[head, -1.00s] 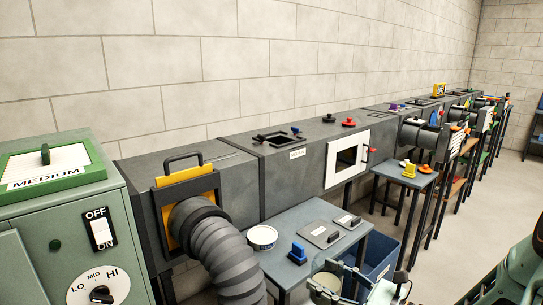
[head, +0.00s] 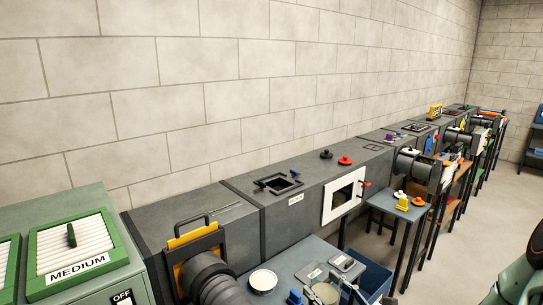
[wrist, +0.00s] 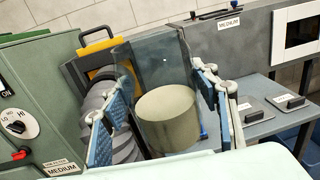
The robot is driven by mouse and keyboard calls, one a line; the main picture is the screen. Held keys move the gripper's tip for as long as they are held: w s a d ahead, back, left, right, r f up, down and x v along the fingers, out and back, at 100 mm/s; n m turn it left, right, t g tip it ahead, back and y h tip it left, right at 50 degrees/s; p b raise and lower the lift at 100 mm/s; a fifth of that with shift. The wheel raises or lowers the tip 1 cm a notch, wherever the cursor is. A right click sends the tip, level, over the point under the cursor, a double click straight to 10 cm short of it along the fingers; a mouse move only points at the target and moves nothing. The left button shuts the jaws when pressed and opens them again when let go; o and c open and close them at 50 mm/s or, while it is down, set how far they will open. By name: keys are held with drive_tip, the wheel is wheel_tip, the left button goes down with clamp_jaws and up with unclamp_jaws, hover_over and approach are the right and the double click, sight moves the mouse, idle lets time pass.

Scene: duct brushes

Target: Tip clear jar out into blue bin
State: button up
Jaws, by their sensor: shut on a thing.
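My gripper (wrist: 160,112) is shut on the clear jar (wrist: 155,60), with one blue-padded finger on each side of it. The jar is see-through and holds a beige-grey fill (wrist: 167,105) in its lower part. It looks roughly upright. In the head view the jar (head: 325,293) shows at the bottom edge, in front of the blue-grey table, partly cut off; its height over the table is unclear. The blue bin (head: 376,277) stands to the right of the table, lower down, partly hidden by the table and my gripper.
The table (head: 285,268) bears a round white dish (head: 263,281), a blue brush-like item (head: 295,297) and two grey plates with handles. Behind it runs a grey duct (head: 290,208) along the wall. A green cabinet (head: 100,285) stands left; a ribbed hose (head: 213,278) is near it.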

drive_tip(key=shift+m+t+h, duration=0.4)
drive_tip(key=shift+m+h, duration=0.1)
drive_tip(key=shift+h, duration=0.1)
drive_tip(key=r+p, duration=0.1)
drive_tip(key=p, duration=0.1)
drive_tip(key=r+p, duration=0.3)
drive_tip(key=r, duration=0.1)
drive_tip(key=shift+s+d+r+p, duration=0.15)
drive_tip(key=shift+s+p, duration=0.1)
drive_tip(key=shift+p, duration=0.15)
drive_tip(key=shift+w, duration=0.15)
